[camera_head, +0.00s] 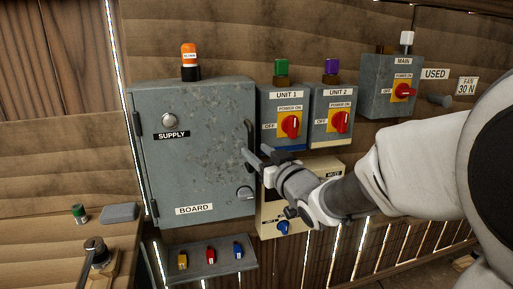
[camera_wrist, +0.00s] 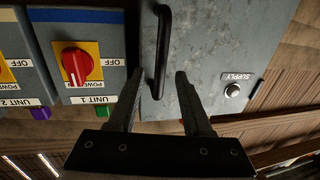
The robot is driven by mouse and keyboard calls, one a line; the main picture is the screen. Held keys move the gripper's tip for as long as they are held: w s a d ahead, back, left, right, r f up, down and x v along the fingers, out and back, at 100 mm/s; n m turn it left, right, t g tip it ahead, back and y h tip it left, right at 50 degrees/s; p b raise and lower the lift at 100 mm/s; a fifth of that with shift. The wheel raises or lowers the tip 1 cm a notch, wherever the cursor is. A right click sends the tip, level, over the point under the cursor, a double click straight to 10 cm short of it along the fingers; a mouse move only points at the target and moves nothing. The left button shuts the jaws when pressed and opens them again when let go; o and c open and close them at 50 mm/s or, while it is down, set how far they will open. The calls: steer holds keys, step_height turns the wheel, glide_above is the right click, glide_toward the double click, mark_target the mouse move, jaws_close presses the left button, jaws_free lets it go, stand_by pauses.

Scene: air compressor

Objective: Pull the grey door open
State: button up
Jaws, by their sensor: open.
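The grey door (camera_head: 195,160) is the worn front of the board cabinet on the wall, and it looks shut. It carries a SUPPLY label, a BOARD label and a round button, with hinges on its left. Its dark bar handle (camera_head: 249,133) is near the right edge. My gripper (camera_head: 254,156) is at the handle's lower part in the head view. In the wrist view, my gripper (camera_wrist: 159,76) is open, with one finger on each side of the handle (camera_wrist: 161,45) and gaps between. The door (camera_wrist: 207,45) also shows there. Contact cannot be seen.
The UNIT 1 box (camera_head: 284,117) and UNIT 2 box (camera_head: 333,115) with red knobs stand right of the cabinet. A cream box (camera_head: 272,213) sits below them, partly behind my arm. A shelf (camera_head: 205,262) with coloured switches is under the cabinet. A bench (camera_head: 60,240) is at lower left.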

mark_target(252, 147)
steer(key=shift+x, duration=2.05)
steer(key=shift+c, duration=0.3)
jaws_close()
